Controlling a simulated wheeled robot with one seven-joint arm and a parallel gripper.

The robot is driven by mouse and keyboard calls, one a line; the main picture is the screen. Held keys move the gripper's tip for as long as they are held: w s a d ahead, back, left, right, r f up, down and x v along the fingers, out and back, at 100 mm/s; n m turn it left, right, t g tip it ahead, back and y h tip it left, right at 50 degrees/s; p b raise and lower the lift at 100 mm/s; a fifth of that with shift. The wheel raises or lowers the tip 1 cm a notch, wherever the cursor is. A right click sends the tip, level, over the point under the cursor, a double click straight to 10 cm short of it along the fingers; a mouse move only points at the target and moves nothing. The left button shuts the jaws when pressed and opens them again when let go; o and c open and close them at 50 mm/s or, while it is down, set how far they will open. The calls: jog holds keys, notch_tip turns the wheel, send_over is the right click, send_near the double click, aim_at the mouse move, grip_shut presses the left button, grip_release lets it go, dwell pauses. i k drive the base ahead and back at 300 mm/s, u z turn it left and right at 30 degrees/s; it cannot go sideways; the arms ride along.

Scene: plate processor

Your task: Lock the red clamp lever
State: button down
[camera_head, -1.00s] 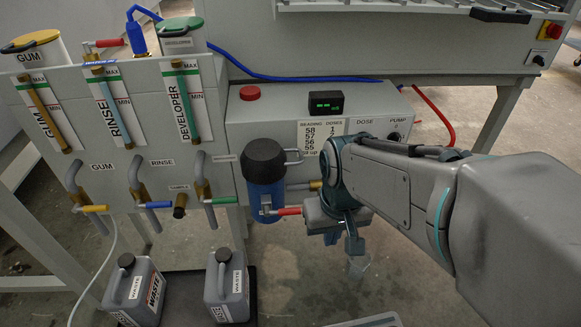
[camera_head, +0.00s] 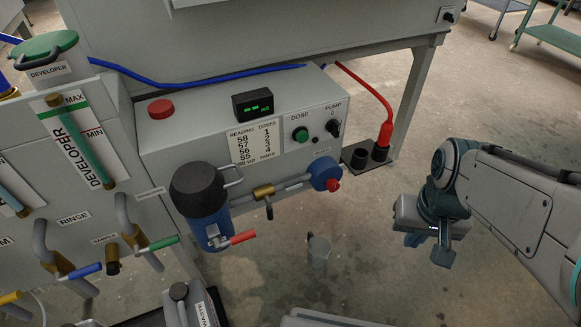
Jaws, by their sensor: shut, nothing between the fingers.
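The red clamp lever (camera_head: 240,238) sticks out to the right from a metal fitting low on the front of the blue canister (camera_head: 205,228) with a black cap (camera_head: 197,184). It tilts slightly upward toward its red tip. My gripper (camera_head: 430,248) is shut and empty, over open floor well to the right of the lever and apart from it.
Floor between beaker and gripper is clear.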

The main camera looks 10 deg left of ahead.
aim_at(219, 245)
jog(key=z, duration=0.05)
jog(key=k, duration=1.3)
jog(key=u, duration=1.7)
jog(key=i, duration=0.5)
jog(key=u, duration=0.05)
